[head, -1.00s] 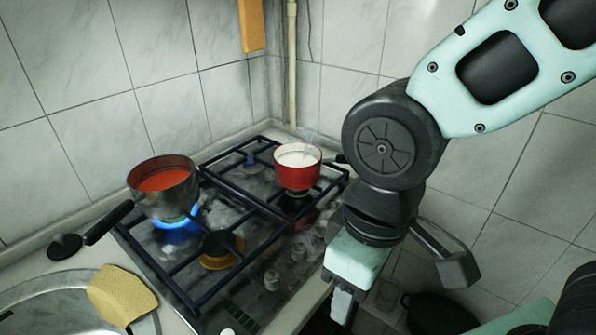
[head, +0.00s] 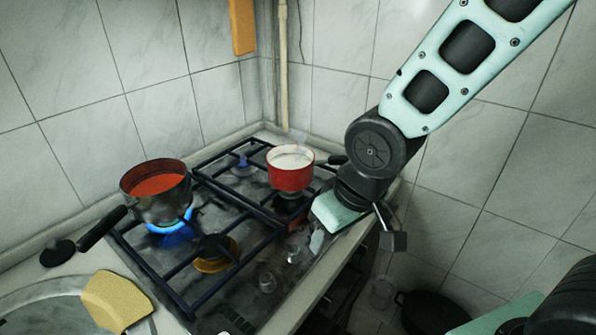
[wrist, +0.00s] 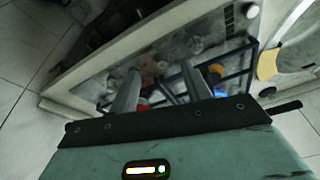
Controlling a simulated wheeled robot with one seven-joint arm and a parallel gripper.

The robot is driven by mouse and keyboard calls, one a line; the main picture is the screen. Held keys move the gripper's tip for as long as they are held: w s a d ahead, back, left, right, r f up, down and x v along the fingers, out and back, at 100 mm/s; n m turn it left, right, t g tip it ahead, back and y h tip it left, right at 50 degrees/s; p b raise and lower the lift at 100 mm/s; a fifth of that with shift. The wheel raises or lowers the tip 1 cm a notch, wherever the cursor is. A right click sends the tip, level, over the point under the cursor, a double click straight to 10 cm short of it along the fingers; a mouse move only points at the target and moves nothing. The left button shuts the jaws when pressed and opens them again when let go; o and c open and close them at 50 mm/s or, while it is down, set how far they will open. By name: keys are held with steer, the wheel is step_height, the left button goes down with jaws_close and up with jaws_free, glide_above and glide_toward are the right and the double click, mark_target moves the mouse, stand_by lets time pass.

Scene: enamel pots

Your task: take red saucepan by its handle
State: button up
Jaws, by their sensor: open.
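The red saucepan (head: 291,175) holds a white liquid and stands upright on the far right burner of the hob. Its dark handle (head: 334,159) points right and its end meets the outline of my arm in the head view. My gripper (head: 316,241) is open and empty, below and to the right of the saucepan in the head view, near the hob's right edge. In the wrist view my gripper's two fingers (wrist: 160,88) stand apart over the hob, nothing between them held. I cannot make out the red saucepan clearly there.
A steel pot of red soup (head: 157,200) stands over a lit blue flame (head: 170,226), its black handle pointing front left. A yellow sponge (head: 116,300) lies by the sink (head: 45,312). Tiled walls close the back. A black pot (head: 430,312) is on the floor.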

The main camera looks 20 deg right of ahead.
steer(key=w+d+f+m+t+y+p, duration=0.1)
steer(key=w+d+f+m+t, duration=0.1)
steer(key=w+d+m+t, duration=0.3)
steer(key=w+d+f+m+t+y+p, duration=0.1)
steer(key=w+d+f+m+y, duration=0.15)
steer(key=w+d, duration=0.5)
steer(key=s+d+r+m+t+y+p, duration=0.1)
steer(key=s+d+r+m+t+p, duration=0.15)
steer(key=d+m+t, duration=0.6)
steer(key=w+f+g+b, duration=0.1)
steer(key=w+b, duration=0.4)
steer(key=b, duration=0.7)
steer(key=shift+w+f+m+g, duration=0.35)
steer(key=shift+w+f+m, duration=0.05)
steer(key=shift+f, duration=0.15)
steer(key=shift+a+b, duration=0.15)
steer(key=shift+b, duration=0.65)
